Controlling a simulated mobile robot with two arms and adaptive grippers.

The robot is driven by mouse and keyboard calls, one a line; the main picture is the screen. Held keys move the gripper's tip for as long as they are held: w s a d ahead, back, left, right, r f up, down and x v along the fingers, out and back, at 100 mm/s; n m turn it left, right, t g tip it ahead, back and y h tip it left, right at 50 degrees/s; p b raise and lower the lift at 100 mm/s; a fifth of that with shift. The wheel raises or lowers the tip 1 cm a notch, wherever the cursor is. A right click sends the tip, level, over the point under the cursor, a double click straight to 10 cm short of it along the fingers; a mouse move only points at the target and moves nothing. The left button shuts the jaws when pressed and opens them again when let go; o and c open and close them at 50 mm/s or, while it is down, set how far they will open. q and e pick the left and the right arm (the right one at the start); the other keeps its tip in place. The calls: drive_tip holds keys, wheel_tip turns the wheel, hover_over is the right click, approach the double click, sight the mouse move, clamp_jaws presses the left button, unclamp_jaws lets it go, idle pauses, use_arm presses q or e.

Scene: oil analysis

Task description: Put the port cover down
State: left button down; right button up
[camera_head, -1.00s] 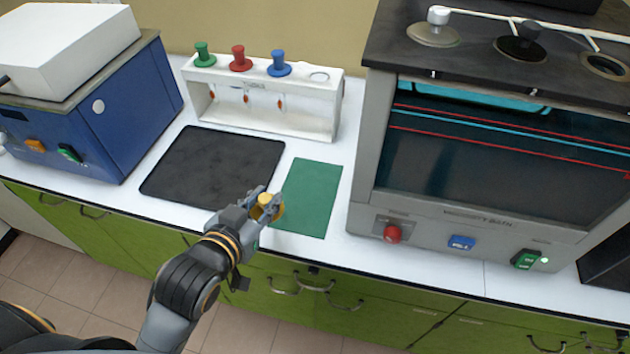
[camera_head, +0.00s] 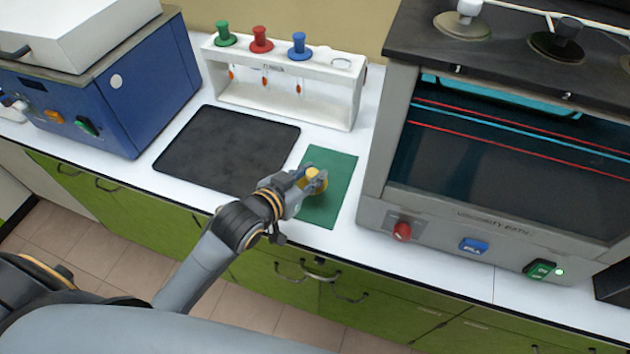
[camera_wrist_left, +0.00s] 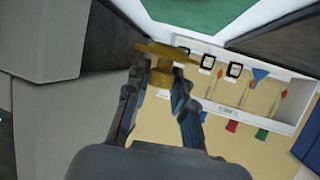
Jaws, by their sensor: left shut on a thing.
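The port cover (camera_head: 314,174) is a yellow knobbed disc. My left gripper (camera_head: 308,181) is shut on it, over the green mat (camera_head: 337,171) on the bench. In the left wrist view the cover (camera_wrist_left: 162,50) shows as a brass-yellow flange with a knob between the fingertips of the left gripper (camera_wrist_left: 160,78). I cannot tell from these views whether the cover touches the mat. My right gripper is not in view.
A black tray (camera_head: 225,148) lies left of the mat. Behind stands a white rack (camera_head: 285,105) with green, red and blue knobs. The viscosity bath (camera_head: 440,215) stands to the right, and a blue device (camera_head: 130,100) at the left.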

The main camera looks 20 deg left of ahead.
use_arm(q)
drive_tip(key=w+f, duration=0.2)
drive_tip(key=f, duration=0.1)
drive_tip(key=shift+w+d, duration=0.15)
drive_tip(key=shift+w, duration=0.15)
drive_tip(key=shift+f+p, duration=0.45)
drive_tip(key=shift+f, duration=1)
drive_tip(key=shift+f, duration=0.1)
